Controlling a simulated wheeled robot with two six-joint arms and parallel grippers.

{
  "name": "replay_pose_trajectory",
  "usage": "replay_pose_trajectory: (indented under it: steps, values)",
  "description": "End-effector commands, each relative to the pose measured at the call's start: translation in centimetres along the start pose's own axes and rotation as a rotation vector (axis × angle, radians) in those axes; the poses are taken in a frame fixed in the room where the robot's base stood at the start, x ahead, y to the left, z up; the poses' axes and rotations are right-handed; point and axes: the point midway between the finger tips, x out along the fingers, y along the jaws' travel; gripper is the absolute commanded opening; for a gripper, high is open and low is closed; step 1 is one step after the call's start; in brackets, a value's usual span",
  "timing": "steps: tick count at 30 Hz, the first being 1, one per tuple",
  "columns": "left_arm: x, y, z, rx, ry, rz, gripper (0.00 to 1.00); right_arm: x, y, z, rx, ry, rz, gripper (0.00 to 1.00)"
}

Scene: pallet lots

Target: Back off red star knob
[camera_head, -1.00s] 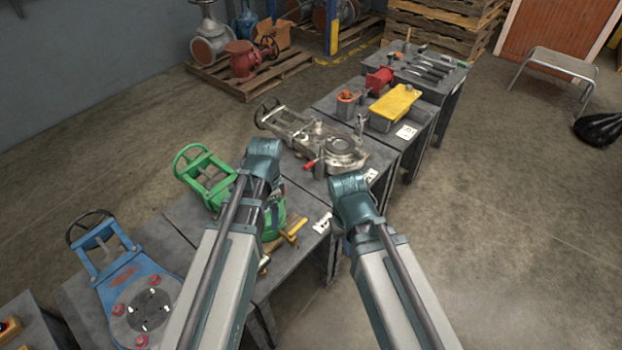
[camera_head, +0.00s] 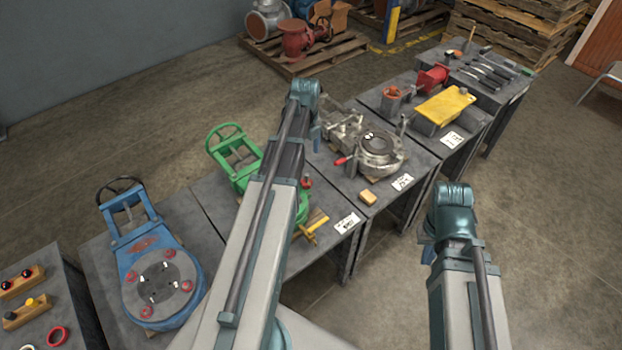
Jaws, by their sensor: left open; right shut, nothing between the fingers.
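Several red star-shaped knobs, one of them the near knob (camera_head: 146,312), sit around the round grey face of a blue valve body (camera_head: 133,258) on a dark table at the left. Another red knob (camera_head: 187,286) is at the right of that face. A small red piece (camera_head: 306,182) shows beside the green valve body (camera_head: 238,168), partly hidden by my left arm; I cannot tell whether it is a star knob. My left arm reaches up across the green valve and my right arm is over the floor at the right.
A grey metal valve part (camera_head: 378,155) with a red handle lies on the middle table. A yellow block (camera_head: 445,106) is farther back. Wooden blocks with knobs (camera_head: 22,284) and a red ring (camera_head: 57,337) lie at the left edge. The floor at the right is open.

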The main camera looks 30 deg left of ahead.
Motion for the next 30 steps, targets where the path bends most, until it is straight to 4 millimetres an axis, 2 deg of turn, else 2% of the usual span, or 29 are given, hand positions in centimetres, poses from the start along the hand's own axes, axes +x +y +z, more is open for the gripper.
replay_pose_trajectory:
  steps: [8,30]
  values:
    - [2.4,0.0,-0.1,-0.001,0.000,0.000,0.80,2.4,-0.2,-0.1,0.000,0.000,0.000,0.00]
    - [12.6,0.0,-0.1,-0.001,0.000,0.000,0.80,12.5,-1.2,-0.7,0.000,0.000,0.000,0.00]
